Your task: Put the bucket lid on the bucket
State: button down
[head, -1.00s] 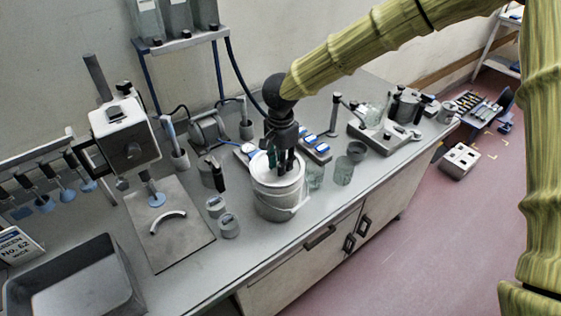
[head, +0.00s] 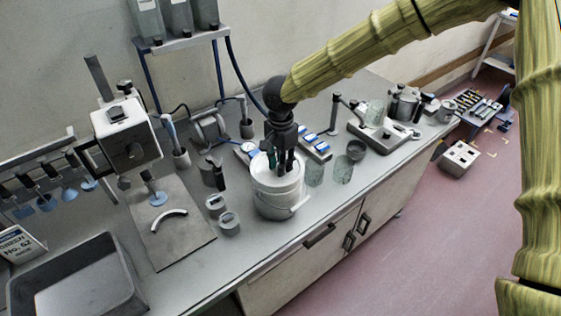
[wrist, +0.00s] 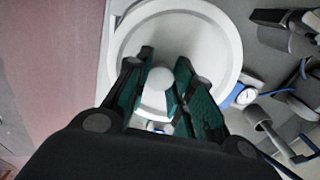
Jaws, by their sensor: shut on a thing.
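The white bucket (head: 277,199) with a wire handle stands upright on the grey bench. The round white bucket lid (head: 262,165) is over the bucket's mouth; I cannot tell whether it is fully seated on the rim. My gripper (head: 279,170) points down from above the bucket, its dark fingers at the middle of the lid. In the wrist view, the lid (wrist: 205,45) fills the upper middle, and my gripper (wrist: 165,85) is shut around its pale central knob (wrist: 158,80). The bucket's inside and most of its rim are hidden by the lid.
Two small grey tins (head: 229,223) stand left of the bucket, and glass jars (head: 315,173) stand close at its right. A dial gauge (wrist: 245,95) lies near the lid. A grey tray (head: 75,285) is at front left. The bench's front edge is close.

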jog(key=c, duration=1.1)
grip_release()
jog(key=shift+c, duration=0.2)
jog(key=o, duration=0.5)
jog(key=shift+c, duration=0.2)
jog(key=shift+r, duration=0.2)
jog(key=shift+r+p, duration=3.35)
jog(key=shift+p, duration=0.35)
